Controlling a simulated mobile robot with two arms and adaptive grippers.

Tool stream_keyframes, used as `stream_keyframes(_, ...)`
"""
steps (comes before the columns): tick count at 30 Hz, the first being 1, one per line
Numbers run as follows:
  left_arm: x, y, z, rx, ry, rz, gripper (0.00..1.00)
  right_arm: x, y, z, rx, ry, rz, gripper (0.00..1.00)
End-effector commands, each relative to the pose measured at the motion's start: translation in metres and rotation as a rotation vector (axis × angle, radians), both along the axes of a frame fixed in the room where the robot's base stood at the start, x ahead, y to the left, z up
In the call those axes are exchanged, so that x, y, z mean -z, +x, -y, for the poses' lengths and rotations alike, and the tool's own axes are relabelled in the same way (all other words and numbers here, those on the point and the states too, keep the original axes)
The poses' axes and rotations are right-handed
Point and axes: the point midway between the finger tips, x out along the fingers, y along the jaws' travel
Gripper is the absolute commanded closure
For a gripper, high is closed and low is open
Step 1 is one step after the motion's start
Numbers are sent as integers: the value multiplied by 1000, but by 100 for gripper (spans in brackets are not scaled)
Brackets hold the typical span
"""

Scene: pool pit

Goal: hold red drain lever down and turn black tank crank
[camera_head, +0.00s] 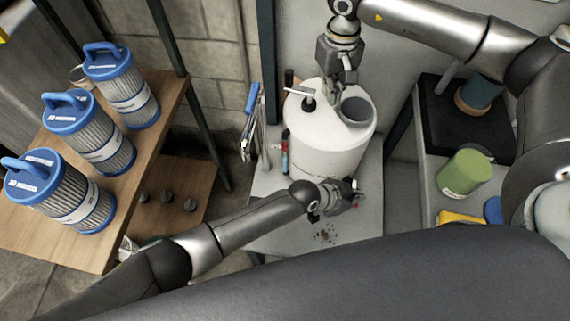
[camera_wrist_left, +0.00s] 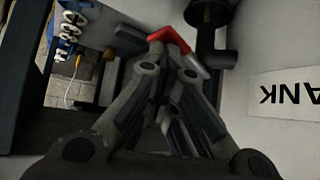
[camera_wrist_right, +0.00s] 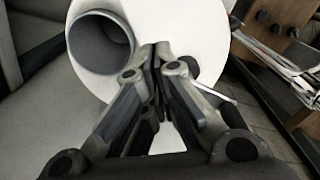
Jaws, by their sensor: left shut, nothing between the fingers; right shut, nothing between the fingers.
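The white tank (camera_head: 325,145) stands on a light table, with a grey open port (camera_head: 357,111) and the black crank (camera_head: 308,103) on its top. My right gripper (camera_head: 343,92) is shut and empty above the tank top, beside the port and to the right of the crank. In the right wrist view, its fingertips (camera_wrist_right: 155,50) partly cover a dark round part on the lid. My left gripper (camera_head: 350,196) is shut and empty low at the tank's front. In the left wrist view, the red lever (camera_wrist_left: 171,38) lies right at its fingertips; I cannot tell if they touch. A black pipe (camera_wrist_left: 214,50) is beside it.
Blue-capped filter cartridges (camera_head: 85,135) stand on a wooden shelf at left. Tools with a blue handle (camera_head: 252,98) hang left of the tank. A green container (camera_head: 465,172) stands on the right-hand table. Small dark debris (camera_head: 324,235) lies before the tank.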

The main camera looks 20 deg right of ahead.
Motion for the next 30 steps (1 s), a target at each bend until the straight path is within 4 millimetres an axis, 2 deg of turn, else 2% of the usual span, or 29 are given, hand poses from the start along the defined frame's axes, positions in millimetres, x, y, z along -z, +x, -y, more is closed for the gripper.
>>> stream_keyframes(18, 2, 0, -1, -1, 4, 0, 100, -62, 0, 0, -1, 1, 1, 100)
stream_keyframes(30, 1, 0, -1, 0, 4, 0, 100, -67, 0, 0, -1, 0, -1, 100)
